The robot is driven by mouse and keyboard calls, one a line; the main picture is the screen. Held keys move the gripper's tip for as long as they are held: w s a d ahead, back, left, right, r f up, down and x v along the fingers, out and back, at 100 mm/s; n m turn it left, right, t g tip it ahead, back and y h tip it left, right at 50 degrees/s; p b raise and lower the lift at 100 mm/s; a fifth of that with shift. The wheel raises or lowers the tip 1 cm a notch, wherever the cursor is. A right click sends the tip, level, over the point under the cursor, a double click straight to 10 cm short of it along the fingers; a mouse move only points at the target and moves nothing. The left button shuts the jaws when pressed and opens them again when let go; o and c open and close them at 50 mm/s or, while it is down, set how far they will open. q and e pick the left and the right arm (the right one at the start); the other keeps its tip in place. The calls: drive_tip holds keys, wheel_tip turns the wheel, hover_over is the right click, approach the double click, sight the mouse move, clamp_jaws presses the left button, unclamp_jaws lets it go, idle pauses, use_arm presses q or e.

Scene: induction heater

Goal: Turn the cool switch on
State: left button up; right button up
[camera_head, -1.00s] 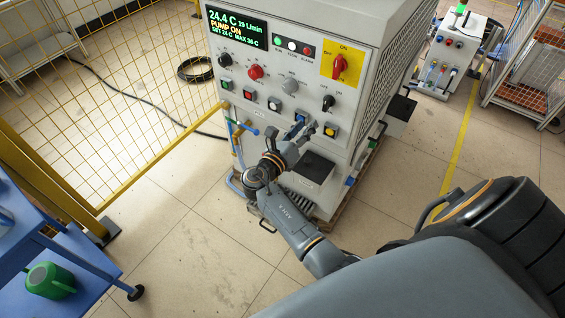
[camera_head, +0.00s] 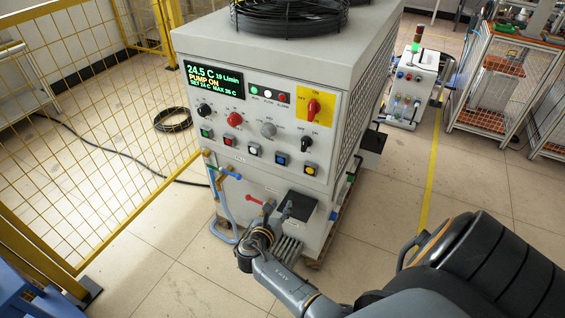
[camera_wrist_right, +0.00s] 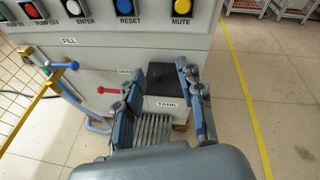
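The grey chiller cabinet (camera_head: 255,185) stands ahead with its control panel facing me. A black rotary knob (camera_head: 306,144) with small OFF/ON marks sits at the panel's right, below a red rotary switch (camera_head: 313,107) on a yellow plate. The knob's own name and exact setting are too small to tell. The lit display (camera_head: 214,76) reads 24.5 C, 19 L/min, PUMP ON. My right gripper (camera_head: 272,213) is low before the cabinet, below the button row, empty. In the right wrist view its fingers (camera_wrist_right: 158,80) stand apart near the black TANK lid (camera_wrist_right: 172,78). My left gripper is out of view.
Buttons (camera_head: 255,149) line the panel's lower row; another black knob (camera_head: 204,110) and a red knob (camera_head: 234,119) are above. A red-handled valve (camera_head: 255,199) and blue hoses (camera_head: 222,210) are low on the front. Yellow mesh fencing (camera_head: 90,125) stands left.

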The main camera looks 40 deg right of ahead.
drive_tip(key=s+a+f+m+y, duration=0.1)
drive_tip(key=s+f+y, duration=0.1)
drive_tip(key=f, duration=0.4)
drive_tip(key=s+a+f+m+g+y, duration=0.1)
drive_tip(key=s+a+f+m+y, duration=0.1)
drive_tip(key=s+f, duration=0.2)
wheel_tip(320, 180, down, 2)
drive_tip(key=shift+a+f+p, duration=0.2)
drive_tip(key=shift+a+p, duration=0.1)
drive_tip(key=shift+p, duration=0.05)
drive_tip(key=shift+w+r, duration=0.1)
drive_tip(key=shift+w, duration=0.05)
